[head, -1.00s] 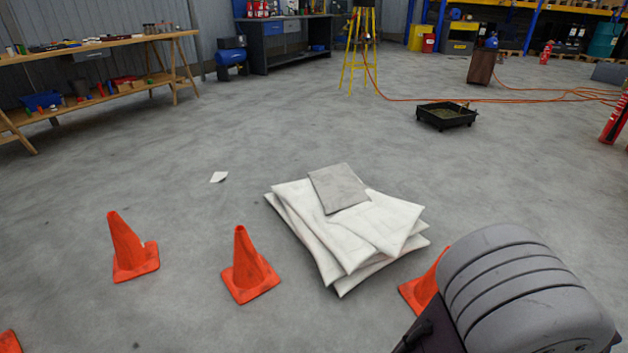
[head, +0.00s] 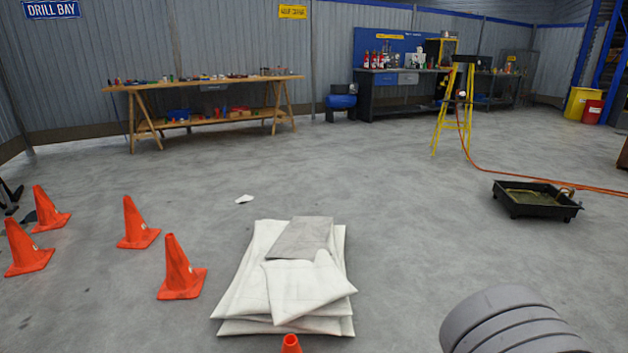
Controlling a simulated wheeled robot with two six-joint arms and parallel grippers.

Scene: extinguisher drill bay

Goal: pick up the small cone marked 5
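Several small orange cones stand upright on the grey floor. Two are at the far left, one nearer (head: 27,250) and one farther (head: 50,210). Another cone (head: 137,225) stands to their right, and one more (head: 180,270) stands just left of the stacked white pads. Only the tip of a further cone (head: 291,345) shows at the bottom edge, in front of the pads. Faint marks show on some cones, but no number can be read, so I cannot tell which is 5. Neither gripper is in view; a grey rounded part of my arm shows at lower right.
The white pads (head: 245,295) lie stacked on the floor, with a grey sheet on top. A black tray (head: 510,207) and an orange hose (head: 600,188) lie at right. A yellow stepladder (head: 468,100) and a wooden bench (head: 210,83) stand behind. The middle floor is mostly clear.

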